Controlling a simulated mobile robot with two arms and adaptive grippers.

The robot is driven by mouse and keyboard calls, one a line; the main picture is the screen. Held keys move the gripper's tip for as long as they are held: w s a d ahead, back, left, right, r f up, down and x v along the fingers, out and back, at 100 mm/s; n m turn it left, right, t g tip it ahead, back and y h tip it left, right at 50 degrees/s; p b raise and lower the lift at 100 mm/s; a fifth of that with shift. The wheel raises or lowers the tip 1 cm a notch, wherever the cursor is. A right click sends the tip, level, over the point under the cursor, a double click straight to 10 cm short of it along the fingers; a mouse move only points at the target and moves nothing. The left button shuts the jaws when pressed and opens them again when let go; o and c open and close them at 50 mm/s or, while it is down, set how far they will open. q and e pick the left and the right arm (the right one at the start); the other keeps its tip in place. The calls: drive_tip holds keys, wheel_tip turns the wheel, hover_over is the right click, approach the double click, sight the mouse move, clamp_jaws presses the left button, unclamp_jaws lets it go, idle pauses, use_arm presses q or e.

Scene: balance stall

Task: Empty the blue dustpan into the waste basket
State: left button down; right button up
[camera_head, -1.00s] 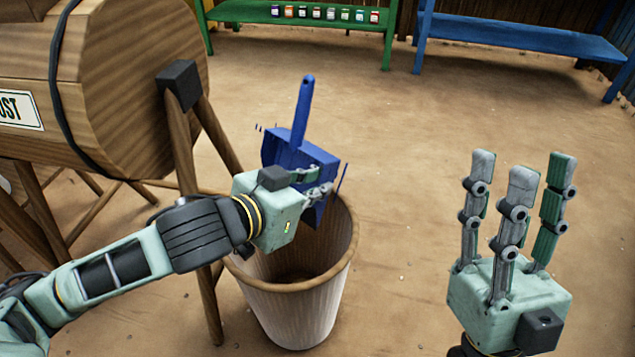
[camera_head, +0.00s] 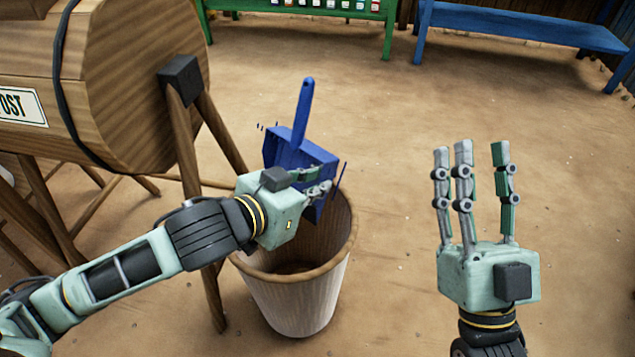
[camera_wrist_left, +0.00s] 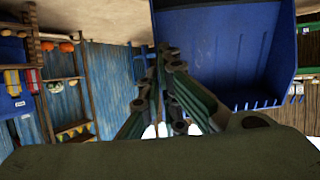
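The blue dustpan (camera_head: 296,150) is tilted steeply with its handle pointing up, above the waste basket's far rim. My left gripper (camera_head: 318,188) is shut on the dustpan, at its pan edge; the left wrist view shows the fingers against the blue pan (camera_wrist_left: 225,50). No debris shows on the part of the pan in that view. The waste basket (camera_head: 295,300) is a pale ribbed bin with a wooden rim, upright on the ground; the inside that shows looks empty, but part is hidden by my arm. My right gripper (camera_head: 472,165) is open and empty, fingers up, right of the basket.
A wooden compost barrel (camera_head: 130,90) on legs stands left of the basket, close to my left arm. A green bench (camera_head: 340,10) with small jars and a blue bench (camera_head: 520,28) stand at the back. The ground on the right is clear.

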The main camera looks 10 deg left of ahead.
use_arm(q)
drive_tip(key=shift+r+p, duration=0.9)
drive_tip(key=shift+f, duration=0.1)
wheel_tip(320, 180, down, 3)
drive_tip(key=shift+r+b, duration=0.1)
drive_tip(key=shift+b, duration=0.35)
use_arm(e)
drive_tip(key=w+f+g+h, duration=0.1)
drive_tip(key=w+f+g, duration=0.2)
drive_tip(key=f, duration=0.2)
drive_tip(key=shift+w+f+g, duration=0.2)
drive_tip(key=shift+g, duration=0.2)
